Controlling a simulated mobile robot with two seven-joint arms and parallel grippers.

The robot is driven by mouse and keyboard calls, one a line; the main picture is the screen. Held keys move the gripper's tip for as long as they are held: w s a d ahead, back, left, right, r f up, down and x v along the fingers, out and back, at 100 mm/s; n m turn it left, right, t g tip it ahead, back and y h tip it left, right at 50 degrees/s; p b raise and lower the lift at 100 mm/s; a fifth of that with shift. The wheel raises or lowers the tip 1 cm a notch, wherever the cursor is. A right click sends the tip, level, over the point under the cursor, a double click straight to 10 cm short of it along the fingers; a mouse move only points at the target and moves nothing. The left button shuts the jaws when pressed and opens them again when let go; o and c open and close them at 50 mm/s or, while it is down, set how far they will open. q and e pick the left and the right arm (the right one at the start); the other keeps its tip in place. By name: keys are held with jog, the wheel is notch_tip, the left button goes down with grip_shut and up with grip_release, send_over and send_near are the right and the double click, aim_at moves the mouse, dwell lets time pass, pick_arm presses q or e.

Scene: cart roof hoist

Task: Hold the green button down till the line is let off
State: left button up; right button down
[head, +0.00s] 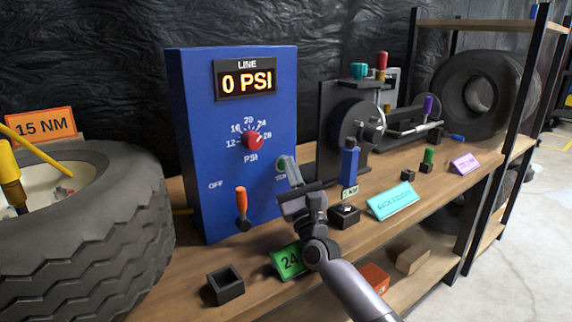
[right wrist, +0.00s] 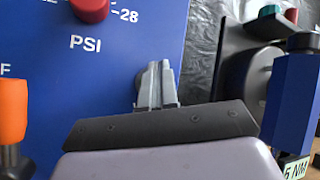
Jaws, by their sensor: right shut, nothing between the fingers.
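The blue control box (head: 188,130) stands on the bench, and its display (head: 246,80) reads 0 PSI under the word LINE. A red dial (head: 253,141) on its face points toward the upper right, near 28. My right gripper (head: 285,166) is shut and empty, with its fingertips at the lower right of the box's face. The closed fingers also show in the right wrist view (right wrist: 155,84). A greenish patch shows at the fingertips. The green button is mostly hidden there, and I cannot tell whether it is pressed. My left gripper is out of view.
A blue tool (head: 349,166) stands in a black holder close right of my wrist. A green 24 sign (head: 287,262) and a black open block (head: 225,285) lie in front. A large tyre (head: 90,230) fills the left.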

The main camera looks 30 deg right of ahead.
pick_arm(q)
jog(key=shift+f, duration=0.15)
pick_arm(e)
jog(key=shift+w+a+f, duration=0.1)
jog(key=shift+a+f, duration=0.1)
jog(key=shift+f, duration=0.2)
jog(key=shift+v, duration=0.8)
jog(key=shift+d, duration=0.15)
pick_arm(q)
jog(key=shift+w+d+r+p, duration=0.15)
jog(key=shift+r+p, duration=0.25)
jog(key=shift+p, duration=0.6)
pick_arm(e)
jog(key=s, duration=0.5)
jog(key=shift+d+r, duration=0.25)
jog(key=shift+d, duration=0.1)
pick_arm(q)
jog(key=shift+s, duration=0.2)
pick_arm(e)
jog(key=shift+s, duration=0.1)
